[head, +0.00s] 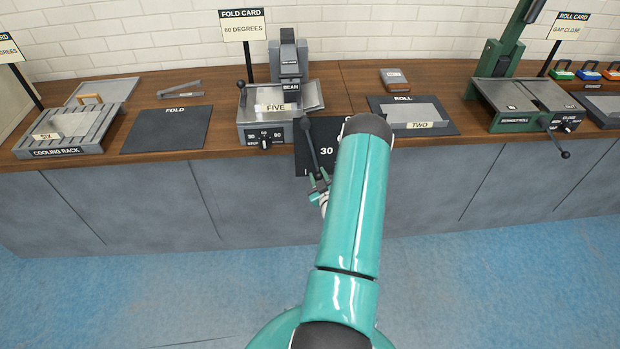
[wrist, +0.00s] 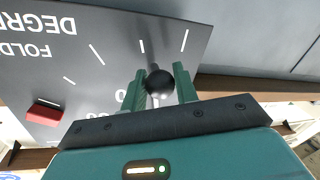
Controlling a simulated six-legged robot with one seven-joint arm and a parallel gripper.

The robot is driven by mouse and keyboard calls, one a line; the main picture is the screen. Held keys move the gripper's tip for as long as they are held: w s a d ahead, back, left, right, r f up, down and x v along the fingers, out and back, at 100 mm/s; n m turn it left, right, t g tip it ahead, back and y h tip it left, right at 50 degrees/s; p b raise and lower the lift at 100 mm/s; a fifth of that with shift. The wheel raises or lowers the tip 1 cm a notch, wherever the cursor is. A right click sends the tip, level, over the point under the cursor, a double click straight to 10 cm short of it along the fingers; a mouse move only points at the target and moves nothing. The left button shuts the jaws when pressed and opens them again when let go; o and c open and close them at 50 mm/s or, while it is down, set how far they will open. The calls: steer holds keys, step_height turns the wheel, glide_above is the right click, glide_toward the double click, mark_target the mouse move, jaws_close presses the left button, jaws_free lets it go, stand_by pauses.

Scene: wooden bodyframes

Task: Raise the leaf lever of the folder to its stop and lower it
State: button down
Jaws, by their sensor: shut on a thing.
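The folder (head: 250,128) is a grey bench machine with a dark beam (head: 290,75) and a sheet tagged FIVE (head: 277,107) on it. Its dark leaf lever (head: 309,138) hangs from the right front corner, sloping down past the counter's front edge. My gripper (head: 319,186) is at the lever's lower end. In the wrist view, the green fingers (wrist: 159,80) stand either side of the lever's black ball knob (wrist: 159,83), shut on it. My arm hides part of the area to the right of the lever.
A dark degree board (head: 326,152) stands behind the lever; its scale and a red marker (wrist: 44,112) show in the wrist view. A second black-knobbed lever (head: 241,85) rises at the folder's left. A ROLL mat (head: 447,128) lies to the right, a FOLD mat (head: 183,128) to the left.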

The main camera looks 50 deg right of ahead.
steer(key=s+d+r+n+g, duration=0.2)
steer(key=s+d+r+n, duration=0.6)
steer(key=s+d+r, duration=0.1)
steer(key=shift+s+r+n, duration=0.3)
steer(key=shift+s+r, duration=0.05)
steer(key=shift+s, duration=0.25)
steer(key=c, duration=1.1)
jaws_free()
steer(key=shift+a, duration=0.1)
steer(key=v, duration=1.3)
steer(key=shift+s+a, duration=0.2)
steer(key=shift+a, duration=0.15)
